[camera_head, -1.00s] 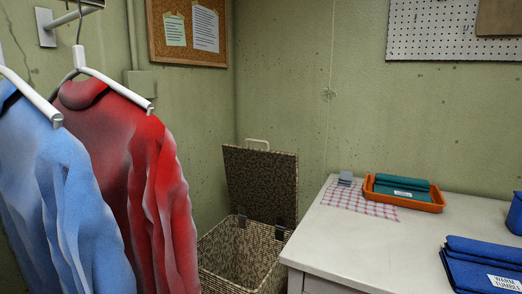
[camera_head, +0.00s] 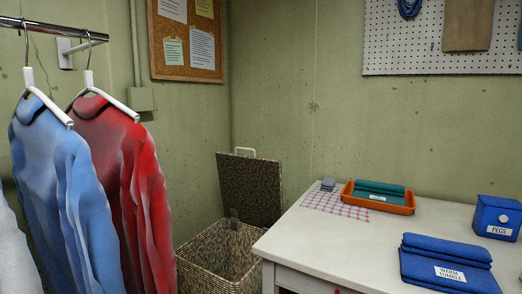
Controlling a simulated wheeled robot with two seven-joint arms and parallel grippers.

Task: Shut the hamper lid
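The woven hamper (camera_head: 205,262) stands in the corner on the floor, between the hanging shirts and the white table. Its lid (camera_head: 250,188) is open and stands upright, leaning back a little toward the wall. A pale handle (camera_head: 245,151) is on the lid's top edge, and a dark hinge shows at its base. The part of the hamper I can see inside looks empty. The table hides its right side, and the picture's lower edge cuts off its bottom. Neither of my grippers is in view.
A red shirt (camera_head: 125,190) and a blue shirt (camera_head: 62,190) hang from a rail (camera_head: 85,42) left of the hamper. The white table (camera_head: 340,240) on the right holds an orange tray (camera_head: 400,210), folded blue cloths (camera_head: 440,262), a checked cloth (camera_head: 335,207) and a blue pegs box (camera_head: 497,217).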

